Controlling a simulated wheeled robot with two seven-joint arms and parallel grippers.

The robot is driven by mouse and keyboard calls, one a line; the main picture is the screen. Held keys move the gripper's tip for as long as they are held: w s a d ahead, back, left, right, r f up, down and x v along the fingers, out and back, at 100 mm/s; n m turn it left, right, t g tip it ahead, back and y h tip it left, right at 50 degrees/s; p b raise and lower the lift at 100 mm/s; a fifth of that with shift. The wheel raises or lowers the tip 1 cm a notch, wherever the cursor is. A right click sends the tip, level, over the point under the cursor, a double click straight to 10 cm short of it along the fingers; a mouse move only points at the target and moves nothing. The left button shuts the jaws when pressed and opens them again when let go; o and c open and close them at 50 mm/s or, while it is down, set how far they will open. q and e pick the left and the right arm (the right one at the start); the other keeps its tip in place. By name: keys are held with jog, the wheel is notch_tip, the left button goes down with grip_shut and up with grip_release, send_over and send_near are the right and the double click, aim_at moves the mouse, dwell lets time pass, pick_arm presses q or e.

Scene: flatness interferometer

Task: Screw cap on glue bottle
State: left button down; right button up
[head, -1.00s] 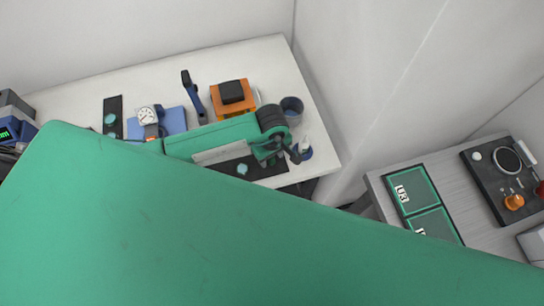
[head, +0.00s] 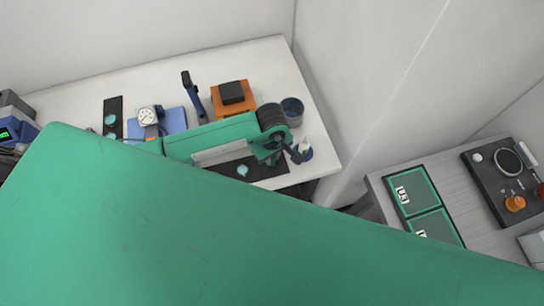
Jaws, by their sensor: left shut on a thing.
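The small white glue bottle (head: 304,144) stands at the right end of the white table, with a round blue part (head: 308,154) at its foot. My left gripper (head: 297,155) reaches in from the left, and its dark fingers are shut at the bottle's side. The fingers are small here and partly hide the bottle's lower part. I cannot make out a separate cap or the threads at the bottle's top. My right gripper is not in view.
A dark blue cup (head: 292,109) stands just behind the bottle. An orange box (head: 232,103) with a black top and a dial gauge (head: 148,116) stand farther left. A grey side table (head: 442,167) with green trays is at right. My green body hides the foreground.

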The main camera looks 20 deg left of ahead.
pick_arm(q)
notch_tip(320, 180, up, 19)
jog(key=b, duration=0.5)
jog(key=shift+r+b, duration=0.15)
jog(key=shift+b, duration=0.15)
